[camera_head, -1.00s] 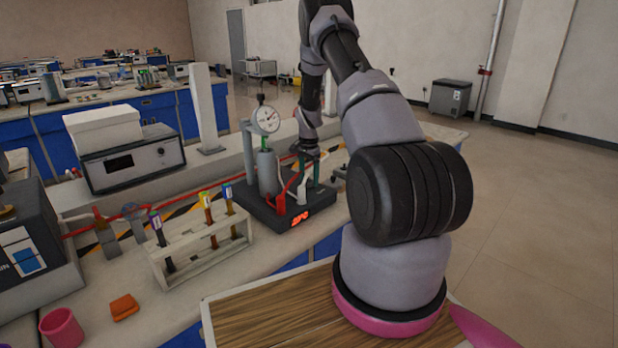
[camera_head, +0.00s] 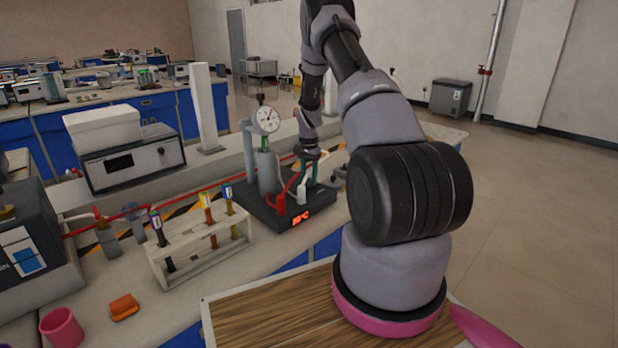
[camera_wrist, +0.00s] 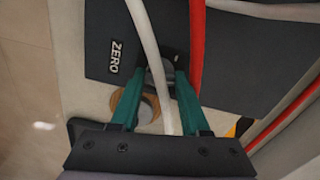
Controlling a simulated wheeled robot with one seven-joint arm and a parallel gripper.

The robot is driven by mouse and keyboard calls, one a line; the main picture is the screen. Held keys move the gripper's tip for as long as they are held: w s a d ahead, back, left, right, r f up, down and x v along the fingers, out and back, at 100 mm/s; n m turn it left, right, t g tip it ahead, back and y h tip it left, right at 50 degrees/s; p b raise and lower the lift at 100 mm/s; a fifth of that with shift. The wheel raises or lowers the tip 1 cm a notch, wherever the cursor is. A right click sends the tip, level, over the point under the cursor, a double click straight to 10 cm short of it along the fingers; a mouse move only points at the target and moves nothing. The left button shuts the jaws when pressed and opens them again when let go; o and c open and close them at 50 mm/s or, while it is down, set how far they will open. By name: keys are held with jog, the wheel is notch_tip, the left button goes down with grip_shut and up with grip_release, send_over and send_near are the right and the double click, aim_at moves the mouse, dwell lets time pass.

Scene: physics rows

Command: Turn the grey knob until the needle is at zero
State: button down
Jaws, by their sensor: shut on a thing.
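The round white dial gauge (camera_head: 267,119) stands on a post above the dark instrument base (camera_head: 268,212); its needle is too small to read surely. In the wrist view, the green fingers of my gripper (camera_wrist: 162,82) are shut on the grey knob (camera_wrist: 158,74) at the edge of the dark box. A white "ZERO" label (camera_wrist: 116,57) is on the box just left of the knob. The fingers and a white tube (camera_wrist: 150,50) crossing in front partly hide the knob. In the head view, my gripper (camera_head: 312,170) is at the base's far right side, partly hidden by tubes.
A red tube (camera_wrist: 197,45) runs close to the right finger. A grey cylinder (camera_head: 267,172) stands on the base beside the gauge. A white rack (camera_head: 200,247) with several test tubes is to the left. An orange block (camera_head: 124,307) and pink cup (camera_head: 62,328) lie nearer.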

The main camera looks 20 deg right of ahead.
aim_at(309, 178)
jog(key=shift+n, duration=2.2)
jog(key=shift+c, duration=1.9)
grip_release()
notch_tip(309, 178, up, 11)
jog(key=shift+f, duration=0.1)
